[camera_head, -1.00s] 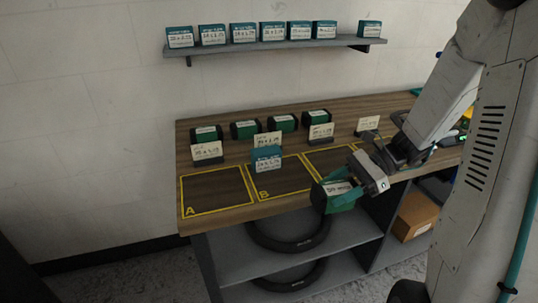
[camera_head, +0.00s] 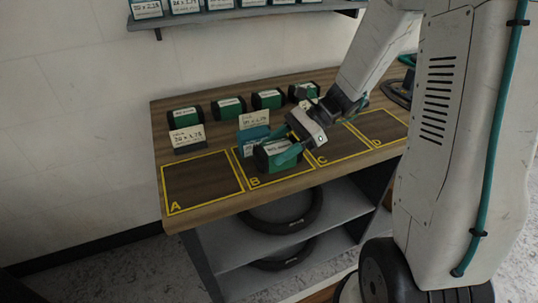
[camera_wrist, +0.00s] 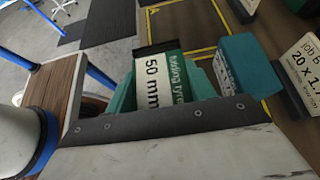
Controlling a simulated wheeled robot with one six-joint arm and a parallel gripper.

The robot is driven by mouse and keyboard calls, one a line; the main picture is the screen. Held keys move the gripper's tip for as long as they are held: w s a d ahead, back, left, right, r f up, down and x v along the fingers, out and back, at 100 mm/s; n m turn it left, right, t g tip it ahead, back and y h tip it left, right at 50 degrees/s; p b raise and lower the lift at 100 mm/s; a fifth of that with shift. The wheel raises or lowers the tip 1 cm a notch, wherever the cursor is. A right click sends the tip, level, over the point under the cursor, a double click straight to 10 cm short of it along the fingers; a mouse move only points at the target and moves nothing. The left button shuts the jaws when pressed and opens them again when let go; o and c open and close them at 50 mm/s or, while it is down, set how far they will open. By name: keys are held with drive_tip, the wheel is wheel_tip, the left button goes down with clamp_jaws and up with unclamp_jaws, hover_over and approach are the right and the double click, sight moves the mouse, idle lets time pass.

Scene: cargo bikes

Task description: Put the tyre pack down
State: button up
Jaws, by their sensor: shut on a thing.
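The tyre pack (camera_head: 268,159) is a dark green and black box with a white label, over the marked square B on the wooden bench (camera_head: 215,206). In the wrist view the tyre pack (camera_wrist: 166,72) reads "50 mm" and "folding tyre". My gripper (camera_head: 286,153) is shut on it with teal fingers. I cannot tell whether its underside touches the bench. A blue box (camera_head: 249,144) stands just behind it, in front of a card (camera_head: 254,120); the blue box (camera_wrist: 243,62) is close beside the pack in the wrist view.
Yellow-outlined squares A (camera_head: 200,182), C and D lie empty on either side of B. Several green packs (camera_head: 229,107) and cards stand along the back. A wall shelf (camera_head: 235,15) holds more boxes. Black tyres (camera_head: 285,215) lie on the shelves below.

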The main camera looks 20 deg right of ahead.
drive_tip(key=shift+w+a, duration=0.7)
drive_tip(key=shift+w, duration=0.05)
drive_tip(key=shift+w+a+f, duration=0.15)
drive_tip(key=shift+a+f, duration=0.05)
drive_tip(key=shift+f, duration=1.65)
drive_tip(key=shift+f, duration=0.15)
drive_tip(key=o, duration=1.3)
